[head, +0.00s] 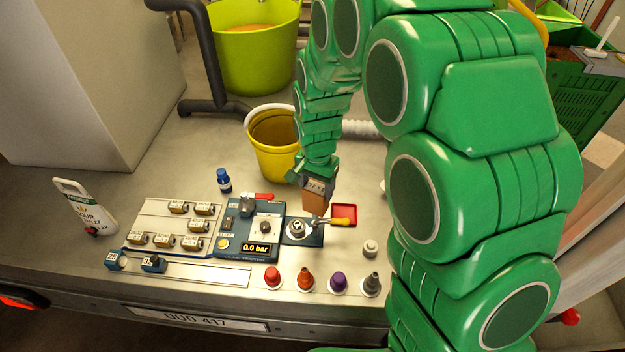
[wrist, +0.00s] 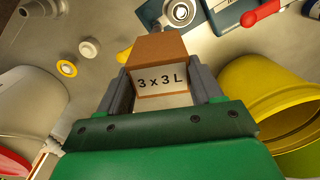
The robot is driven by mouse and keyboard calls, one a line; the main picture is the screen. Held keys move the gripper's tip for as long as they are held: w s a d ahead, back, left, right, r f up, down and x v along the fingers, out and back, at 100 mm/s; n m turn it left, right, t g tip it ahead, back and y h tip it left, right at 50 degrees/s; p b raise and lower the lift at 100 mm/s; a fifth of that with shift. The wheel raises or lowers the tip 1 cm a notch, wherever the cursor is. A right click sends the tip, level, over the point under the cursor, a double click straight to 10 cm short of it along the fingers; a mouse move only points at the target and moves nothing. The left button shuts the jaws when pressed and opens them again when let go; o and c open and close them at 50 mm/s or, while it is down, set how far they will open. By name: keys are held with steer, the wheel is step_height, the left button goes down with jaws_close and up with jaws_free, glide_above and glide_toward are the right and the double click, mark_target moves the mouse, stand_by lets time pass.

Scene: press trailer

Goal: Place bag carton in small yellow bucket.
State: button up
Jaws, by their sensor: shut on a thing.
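The bag carton (head: 314,201) is a small brown box with a white label, and in the wrist view (wrist: 160,48) the label reads "3 x 3 L". My gripper (head: 318,184) is shut on it, with one finger on each side of the carton in the wrist view (wrist: 165,85). The carton hangs over the bench near a round metal fitting. The small yellow bucket (head: 275,158) stands behind and to the left of my gripper, its mouth upward. In the wrist view the bucket (wrist: 262,82) is at the right. Its inside bottom is hidden.
A blue panel with a gauge (head: 256,247) and a red-handled lever lies left of the carton. A small red tray (head: 343,215) is just right. Several coloured nozzles (head: 305,279) line the front edge. A large lime tub (head: 255,62) stands at the back.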

steer(key=shift+s+d+r, duration=0.2)
steer(key=shift+s, duration=0.3)
steer(key=shift+s+d+r, duration=0.15)
steer(key=shift+s+r, duration=0.05)
steer(key=shift+s, duration=0.3)
steer(key=w+d+r+n, duration=0.2)
steer(key=w+d, duration=0.1)
steer(key=w, duration=1)
steer(key=w+d+r+n, duration=0.1)
steer(key=w+d+r, duration=0.15)
steer(key=w, duration=1.05)
steer(key=w+a+r, duration=0.2)
steer(key=w+a, duration=0.2)
steer(key=n, duration=0.2)
glide_above(273, 126)
steer(key=s+d, duration=0.1)
steer(key=s, duration=0.4)
steer(key=shift+f, duration=2.1)
steer(key=shift+d+f, duration=0.1)
steer(key=shift+f, duration=3.95)
